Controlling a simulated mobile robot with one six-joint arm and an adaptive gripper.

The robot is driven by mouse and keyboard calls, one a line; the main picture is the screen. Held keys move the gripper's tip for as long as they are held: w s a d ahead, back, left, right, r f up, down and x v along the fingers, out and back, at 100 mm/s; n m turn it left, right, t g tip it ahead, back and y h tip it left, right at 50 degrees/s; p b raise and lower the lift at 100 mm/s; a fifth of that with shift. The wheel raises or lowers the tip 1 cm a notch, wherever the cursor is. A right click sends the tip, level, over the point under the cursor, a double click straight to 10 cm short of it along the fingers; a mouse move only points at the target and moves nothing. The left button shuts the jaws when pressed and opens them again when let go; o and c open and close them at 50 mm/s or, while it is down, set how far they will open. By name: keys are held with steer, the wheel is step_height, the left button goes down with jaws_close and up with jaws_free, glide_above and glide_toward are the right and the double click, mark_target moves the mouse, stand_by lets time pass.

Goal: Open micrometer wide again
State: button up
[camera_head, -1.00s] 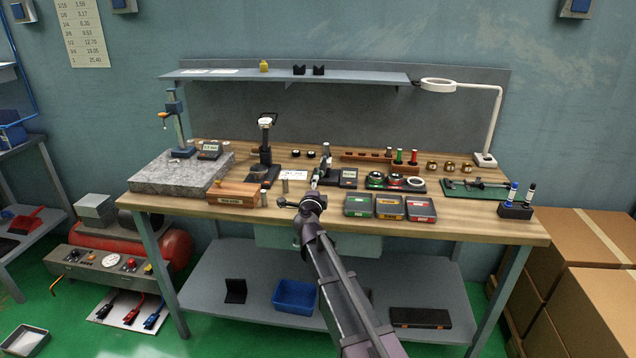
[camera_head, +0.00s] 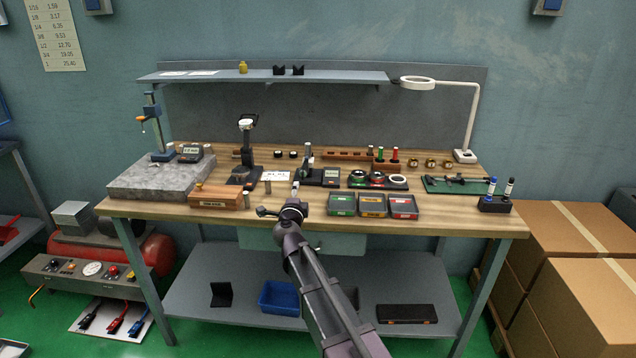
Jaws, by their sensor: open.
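A small device with an upright post (camera_head: 308,162) and a dark digital readout box (camera_head: 331,177) stands at the middle of the bench; it looks like the micrometer in its stand, but is too small to read how wide its gap is. My gripper (camera_head: 295,188) is just in front and to the left of it, low over the bench top. It looks apart from the device, with nothing visible between its fingers. It is open. My wrist covers part of the bench's front edge.
Green, orange and red trays (camera_head: 373,205) sit close right of my gripper. A wooden box (camera_head: 221,197) and a small metal cylinder (camera_head: 267,187) are to the left. A dark stand (camera_head: 245,150) rises behind left. A shelf (camera_head: 270,77) runs above the back.

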stand_by(0.8)
steer(key=s+d+f+n+g+p, duration=0.3)
steer(key=s+d+n+g+p, duration=0.2)
steer(key=s+d, duration=0.9)
steer(key=s+d+f+n+g+p, duration=0.4)
steer(key=s+d+n+g+p, duration=0.2)
steer(key=s+d+n+g, duration=0.6)
steer(key=s+d+g, duration=0.1)
steer(key=s, duration=0.3)
steer(key=shift+d+y, duration=0.3)
steer(key=shift+d, duration=0.1)
